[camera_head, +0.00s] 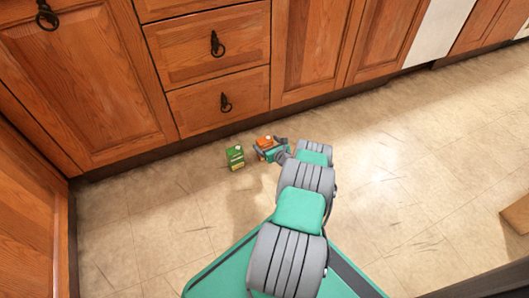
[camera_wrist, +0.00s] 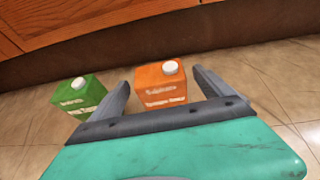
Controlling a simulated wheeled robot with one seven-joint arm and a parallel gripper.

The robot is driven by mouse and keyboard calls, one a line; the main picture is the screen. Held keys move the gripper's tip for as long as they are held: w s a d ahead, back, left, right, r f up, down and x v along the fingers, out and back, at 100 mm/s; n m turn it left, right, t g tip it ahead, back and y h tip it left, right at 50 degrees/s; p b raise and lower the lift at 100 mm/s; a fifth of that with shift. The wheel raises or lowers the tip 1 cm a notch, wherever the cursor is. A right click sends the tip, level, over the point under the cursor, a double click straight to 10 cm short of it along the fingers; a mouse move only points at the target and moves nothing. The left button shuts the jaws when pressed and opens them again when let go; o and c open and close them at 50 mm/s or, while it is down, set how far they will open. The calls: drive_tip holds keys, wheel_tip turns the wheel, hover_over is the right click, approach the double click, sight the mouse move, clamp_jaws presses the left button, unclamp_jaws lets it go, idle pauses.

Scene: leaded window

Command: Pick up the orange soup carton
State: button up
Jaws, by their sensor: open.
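The orange soup carton (camera_wrist: 161,85) has a white cap and stands on the tiled floor in front of the cabinets. In the head view its top (camera_head: 265,141) shows, with the rest partly hidden behind my gripper. My gripper (camera_wrist: 163,80) is open, with one finger on each side of the carton in the wrist view. Small gaps show between the carton and the fingers. In the head view my gripper (camera_head: 269,150) is low, close to the floor at the carton.
A green carton (camera_head: 235,157) with a white cap stands just left of the orange one; it also shows in the wrist view (camera_wrist: 78,96). Wooden cabinets (camera_head: 220,108) run along the back.

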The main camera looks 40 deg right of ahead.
drive_tip(key=shift+w+d+f, duration=0.1)
drive_tip(key=shift+w+f, duration=0.5)
drive_tip(key=shift+w, duration=0.15)
drive_tip(key=shift+w+d+r, duration=0.1)
drive_tip(key=shift+w+r, duration=0.05)
drive_tip(key=shift+w, duration=0.15)
drive_tip(key=shift+c, duration=0.4)
drive_tip(key=c, duration=1.5)
